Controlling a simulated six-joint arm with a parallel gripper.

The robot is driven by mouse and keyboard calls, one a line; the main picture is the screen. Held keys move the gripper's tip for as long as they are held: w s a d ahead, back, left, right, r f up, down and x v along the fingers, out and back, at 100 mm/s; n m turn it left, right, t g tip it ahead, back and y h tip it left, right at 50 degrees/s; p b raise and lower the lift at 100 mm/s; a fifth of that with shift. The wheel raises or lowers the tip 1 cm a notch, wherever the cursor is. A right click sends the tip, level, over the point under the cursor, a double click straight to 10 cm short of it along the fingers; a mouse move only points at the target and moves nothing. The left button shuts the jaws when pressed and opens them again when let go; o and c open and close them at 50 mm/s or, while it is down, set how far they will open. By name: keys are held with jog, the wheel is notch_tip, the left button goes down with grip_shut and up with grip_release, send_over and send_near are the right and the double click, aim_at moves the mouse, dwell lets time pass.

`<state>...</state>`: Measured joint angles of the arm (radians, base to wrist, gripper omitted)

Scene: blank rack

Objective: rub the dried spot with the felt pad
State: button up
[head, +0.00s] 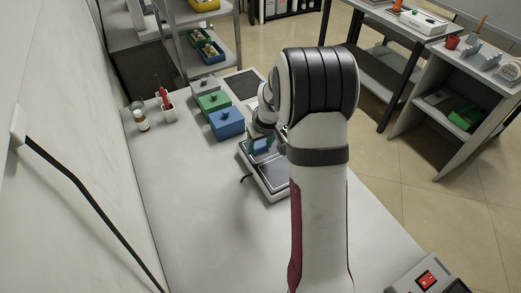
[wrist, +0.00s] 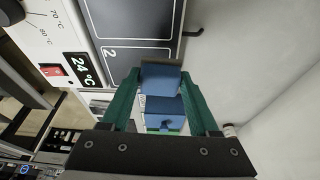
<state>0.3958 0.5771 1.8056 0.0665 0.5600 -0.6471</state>
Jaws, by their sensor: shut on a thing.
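My gripper (wrist: 161,85) is shut on a small blue block, which looks like the felt pad (wrist: 160,77), held between its two green fingers. In the head view my gripper (head: 261,146) is over the hot plate device, with the blue pad (head: 262,144) showing between the fingers. The device (head: 271,190) is white with dark panels; a dark panel marked 2 (wrist: 140,55) shows beyond the pad in the wrist view. I cannot tell whether the pad touches a panel. No dried spot is discernible; my arm hides part of the device in the head view.
A small bottle (head: 141,120) and a holder with red tools (head: 167,108) stand by the wall. The table's front left is clear. A red switch (wrist: 52,70) is beside a 24 °C display.

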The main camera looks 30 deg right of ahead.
jog(key=shift+r, duration=1.85)
